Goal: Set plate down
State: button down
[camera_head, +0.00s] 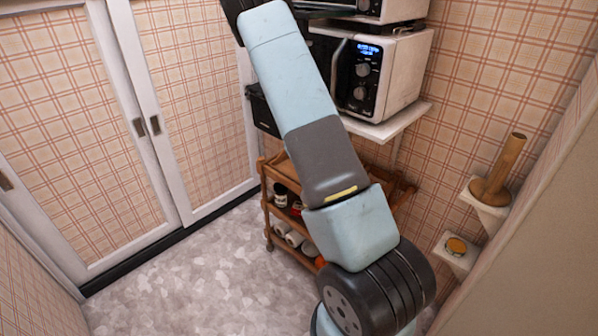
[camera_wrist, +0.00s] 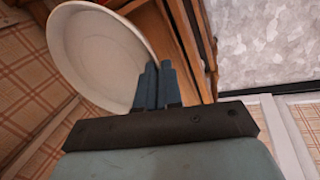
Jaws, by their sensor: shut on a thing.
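A round white plate (camera_wrist: 92,58) fills the left of the wrist view. My gripper (camera_wrist: 158,78) is shut on the plate's right rim there, with its fingers close together. Brown wood shows behind the plate and beside the fingers. I cannot tell whether the plate touches the wood. In the head view neither the plate nor my gripper can be seen; my arm crosses the middle of that view.
A wooden trolley (camera_head: 282,236) with jars and rolls stands behind my arm. Above it a white shelf (camera_head: 385,128) holds a microwave (camera_head: 395,75). A wooden holder (camera_head: 498,170) is on a small wall shelf at right. The floor (camera_head: 190,275) at left is clear.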

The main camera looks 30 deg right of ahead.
jog(key=w+f, duration=0.2)
jog(key=w, duration=0.1)
jog(key=w+f, duration=0.3)
jog(key=w, duration=0.1)
jog(key=w+d+f, duration=0.1)
jog(key=w+f, duration=0.2)
jog(key=shift+w, duration=0.15)
jog(key=shift+w+f, duration=0.2)
jog(key=shift+f, duration=0.05)
jog(key=shift+w+f, duration=0.15)
jog(key=shift+f, duration=1.45)
jog(key=c, duration=1.3)
grip_release()
jog(key=v, duration=1.2)
